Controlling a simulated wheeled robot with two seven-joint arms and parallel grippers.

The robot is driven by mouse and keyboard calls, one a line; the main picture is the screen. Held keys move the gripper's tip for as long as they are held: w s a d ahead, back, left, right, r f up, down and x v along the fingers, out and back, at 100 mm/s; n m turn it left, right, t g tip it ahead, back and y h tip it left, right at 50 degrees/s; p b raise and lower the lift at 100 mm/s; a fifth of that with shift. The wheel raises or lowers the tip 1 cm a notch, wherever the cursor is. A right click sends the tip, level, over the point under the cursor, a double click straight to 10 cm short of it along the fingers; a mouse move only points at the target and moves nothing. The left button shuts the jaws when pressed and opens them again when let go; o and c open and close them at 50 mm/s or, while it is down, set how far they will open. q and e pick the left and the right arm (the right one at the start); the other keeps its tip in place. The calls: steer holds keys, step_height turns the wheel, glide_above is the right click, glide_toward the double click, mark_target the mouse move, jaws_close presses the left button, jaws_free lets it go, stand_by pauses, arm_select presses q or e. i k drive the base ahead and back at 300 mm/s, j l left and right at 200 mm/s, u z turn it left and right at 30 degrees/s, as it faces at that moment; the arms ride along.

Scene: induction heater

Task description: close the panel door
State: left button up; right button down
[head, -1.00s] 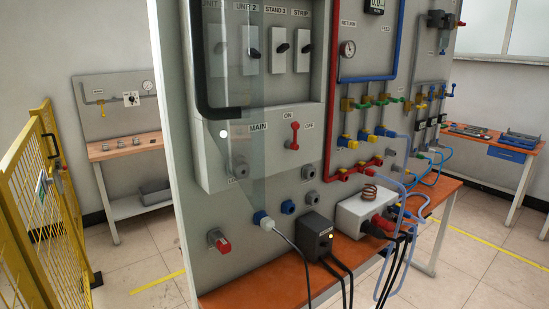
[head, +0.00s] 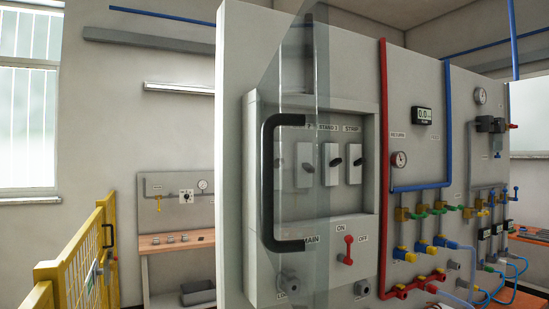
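The panel door (head: 296,80) is a clear pane with a long black bar handle (head: 267,185). It stands open, swung out from the grey switch box (head: 370,120) towards me, and I see it at a steep angle. Through and beside it show several black rotary switches (head: 335,162) on white plates, labelled STAND 3 and STRIP among others. Below them is a red main switch (head: 348,250) between ON and OFF labels. The lower end of the door runs towards the bottom edge of the picture. Neither of my grippers is in view.
The grey panel board (head: 235,150) carries red and blue pipes, gauges and valves to the right of the box. A yellow mesh fence (head: 85,270) stands at the lower left. A workbench (head: 165,241) is behind, against the wall.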

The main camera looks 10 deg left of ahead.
mark_target(266, 126)
steer(key=j+z, duration=0.2)
steer(key=j, duration=0.3)
steer(key=k+j+z, duration=0.1)
steer(key=j+z, duration=0.15)
steer(key=j, duration=0.2)
steer(key=k+j+z, duration=0.2)
steer(key=j, duration=0.3)
steer(key=i, duration=0.1)
